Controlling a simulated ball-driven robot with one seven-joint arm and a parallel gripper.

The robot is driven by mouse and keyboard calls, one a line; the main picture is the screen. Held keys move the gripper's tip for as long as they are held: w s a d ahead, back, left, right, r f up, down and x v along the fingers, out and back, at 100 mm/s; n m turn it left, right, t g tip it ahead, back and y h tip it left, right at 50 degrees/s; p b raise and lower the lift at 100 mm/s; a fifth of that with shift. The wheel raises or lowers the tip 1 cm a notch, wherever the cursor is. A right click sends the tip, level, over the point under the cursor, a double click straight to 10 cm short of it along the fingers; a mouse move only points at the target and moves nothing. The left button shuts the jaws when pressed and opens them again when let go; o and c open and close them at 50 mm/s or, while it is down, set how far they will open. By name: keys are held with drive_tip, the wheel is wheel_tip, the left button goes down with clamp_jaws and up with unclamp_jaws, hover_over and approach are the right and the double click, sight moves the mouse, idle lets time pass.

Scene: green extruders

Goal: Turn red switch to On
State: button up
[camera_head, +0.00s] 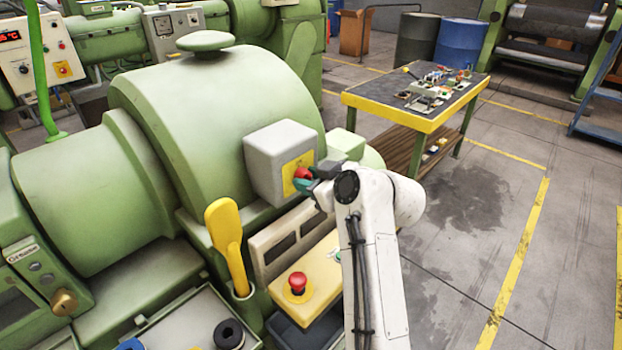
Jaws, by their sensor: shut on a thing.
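The red switch (303,174) sits on a yellow plate (292,168) on the front face of a grey box (278,150), which is mounted on the green extruder. My gripper (311,179) is at the switch and shut on it, with my white arm reaching up from the lower right. The gripper's fingers and wrist hide part of the switch. The On and Off markings are too small to read, so the switch's position cannot be told.
A yellow scoop (228,240) stands upright to the left. A yellow-edged table (420,105) with small parts is behind right. Floor at right is open.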

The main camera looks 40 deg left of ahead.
drive_tip(key=c, duration=0.4)
drive_tip(key=shift+w, duration=0.1)
drive_tip(key=m+g+b, duration=0.1)
drive_tip(key=m+g, duration=0.1)
drive_tip(key=shift+w+d+m, duration=0.1)
drive_tip(key=shift+w+m, duration=0.05)
drive_tip(key=shift+m, duration=0.25)
drive_tip(key=m+g+b, duration=0.1)
drive_tip(key=m, duration=0.1)
drive_tip(key=m+g+b, duration=0.1)
drive_tip(key=m+b, duration=0.1)
drive_tip(key=m+g+y+b, duration=0.1)
drive_tip(key=m+g, duration=0.1)
drive_tip(key=shift+w+f, duration=0.25)
drive_tip(key=m+g+y+b, duration=0.1)
drive_tip(key=m+b, duration=0.2)
drive_tip(key=shift+m+g, duration=0.3)
drive_tip(key=shift+m, duration=0.1)
idle(0.4)
